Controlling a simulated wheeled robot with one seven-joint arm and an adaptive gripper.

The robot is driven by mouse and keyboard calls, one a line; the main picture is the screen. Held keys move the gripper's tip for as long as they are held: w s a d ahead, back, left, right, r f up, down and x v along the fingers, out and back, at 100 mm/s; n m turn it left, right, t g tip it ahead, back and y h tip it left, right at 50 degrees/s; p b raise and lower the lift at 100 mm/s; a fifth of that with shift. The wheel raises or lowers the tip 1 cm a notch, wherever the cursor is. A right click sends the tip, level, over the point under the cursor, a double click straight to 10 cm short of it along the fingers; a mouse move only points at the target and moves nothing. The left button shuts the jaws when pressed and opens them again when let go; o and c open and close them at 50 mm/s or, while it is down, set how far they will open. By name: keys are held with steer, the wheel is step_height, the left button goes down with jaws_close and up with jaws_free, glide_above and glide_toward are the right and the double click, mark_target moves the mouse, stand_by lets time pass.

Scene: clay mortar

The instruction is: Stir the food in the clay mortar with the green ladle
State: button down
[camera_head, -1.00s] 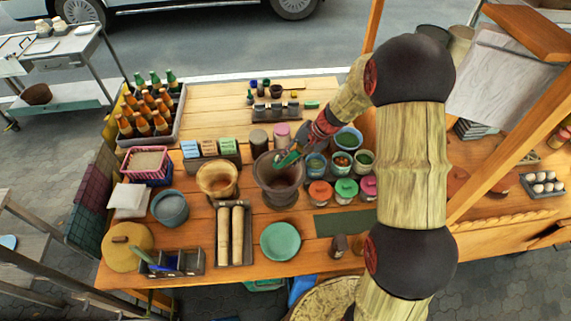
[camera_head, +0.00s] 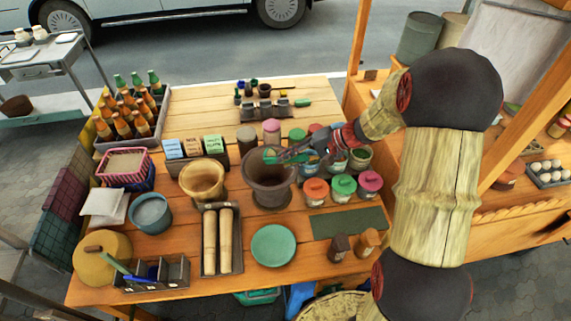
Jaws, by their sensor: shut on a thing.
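The clay mortar (camera_head: 270,187) is a dark brown, wide-mouthed pot standing upright near the middle of the wooden table. My gripper (camera_head: 292,154) reaches in from the right and is shut on the green ladle (camera_head: 272,156). The ladle lies nearly level, with its green end over the mortar's mouth near the back rim. I cannot tell whether its tip dips into the mortar. The food inside the mortar is too dark and small to make out.
A lighter clay pot (camera_head: 202,180) stands left of the mortar. Lidded jars (camera_head: 316,191) crowd its right side, and more jars stand behind them. A green plate (camera_head: 274,246) and a tray of rolling pins (camera_head: 222,240) lie in front.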

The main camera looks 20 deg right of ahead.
steer(key=f+y+b, duration=0.1)
steer(key=b, duration=0.2)
steer(key=f+t+b, duration=0.1)
steer(key=b, duration=0.2)
steer(key=s+d+f+t+y+b, duration=0.1)
steer(key=b, duration=0.2)
steer(key=shift+d+f+y+b, duration=0.1)
steer(key=shift+y+b, duration=0.2)
steer(key=shift+b, duration=0.05)
steer(key=shift+s, duration=0.1)
stand_by(0.3)
